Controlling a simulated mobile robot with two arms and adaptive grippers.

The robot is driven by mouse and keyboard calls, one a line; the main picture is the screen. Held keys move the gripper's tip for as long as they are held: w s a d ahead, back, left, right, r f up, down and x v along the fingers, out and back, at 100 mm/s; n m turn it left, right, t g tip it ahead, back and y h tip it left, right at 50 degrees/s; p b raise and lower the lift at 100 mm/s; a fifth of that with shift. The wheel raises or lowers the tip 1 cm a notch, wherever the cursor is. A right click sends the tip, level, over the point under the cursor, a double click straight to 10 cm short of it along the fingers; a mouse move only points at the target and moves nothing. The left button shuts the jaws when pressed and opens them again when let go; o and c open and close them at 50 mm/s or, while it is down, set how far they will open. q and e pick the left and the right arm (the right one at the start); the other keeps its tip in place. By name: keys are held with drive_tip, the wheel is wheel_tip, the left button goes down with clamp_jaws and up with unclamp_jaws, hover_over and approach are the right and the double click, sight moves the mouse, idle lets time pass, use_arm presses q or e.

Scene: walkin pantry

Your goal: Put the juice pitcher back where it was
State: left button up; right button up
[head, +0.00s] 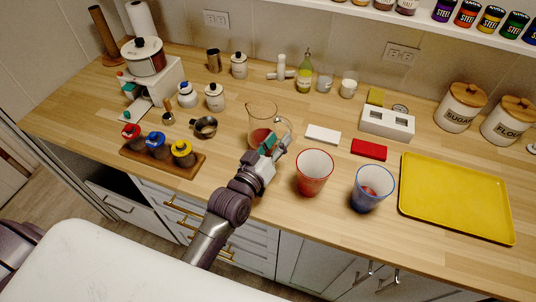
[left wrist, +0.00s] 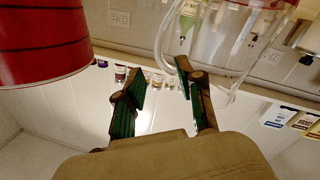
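The juice pitcher (head: 260,137) is clear glass with red juice low inside. It stands upright on the wooden counter, handle facing right. My left gripper (head: 273,145) is just in front of its handle side. In the left wrist view the clear pitcher (left wrist: 240,35) shows at the top right, its curved handle close to the fingertips. The left gripper (left wrist: 158,88) has its fingers apart with nothing held between them. Whether a finger touches the handle is unclear. My right gripper is not in view.
A red cup (head: 313,173) stands close right of my gripper; a blue cup (head: 370,190) with some red inside is beyond it. A yellow tray (head: 455,195) lies right. A wooden holder (head: 150,160) with colored-lid jars is left. White (head: 323,134) and red (head: 369,149) blocks lie behind the cups.

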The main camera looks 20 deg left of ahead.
use_arm(q)
drive_tip(key=v, duration=0.5)
drive_tip(key=shift+s+b, duration=0.3)
drive_tip(key=shift+b, duration=0.1)
